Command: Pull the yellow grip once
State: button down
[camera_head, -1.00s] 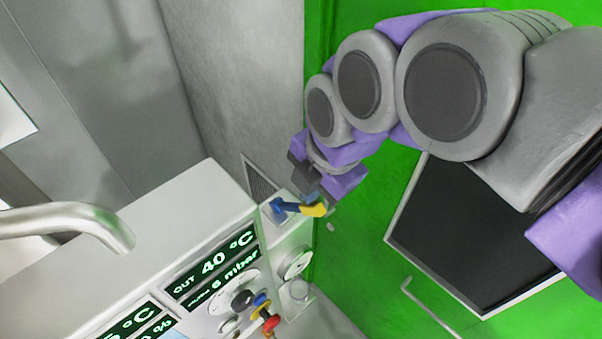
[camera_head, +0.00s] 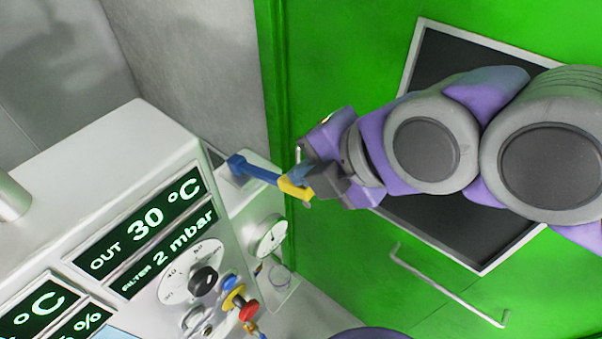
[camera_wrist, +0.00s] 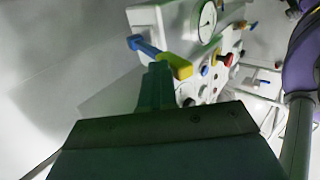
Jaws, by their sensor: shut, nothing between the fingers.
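The yellow grip (camera_head: 295,187) sits at the end of a blue lever (camera_head: 262,173) on a small white box beside the control panel. In the head view my gripper (camera_head: 308,184) is right at the grip, overlapping its right side. In the wrist view the yellow grip (camera_wrist: 177,66) lies just beyond and right of my fingertips (camera_wrist: 158,68), with the blue lever running up and left. My gripper is shut with nothing between its fingers. Whether it touches the grip I cannot tell.
The white control panel (camera_head: 150,160) at left shows OUT 30 °C and filter 2 mbar. It carries a black knob (camera_head: 203,281) and a red button (camera_head: 249,310). A round gauge (camera_head: 268,237) sits below the lever. A green door (camera_head: 340,60) with a handle (camera_head: 450,287) stands behind my arm.

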jog(key=shift+s+f, duration=0.2)
jog(key=shift+f, duration=0.25)
dwell(0.3)
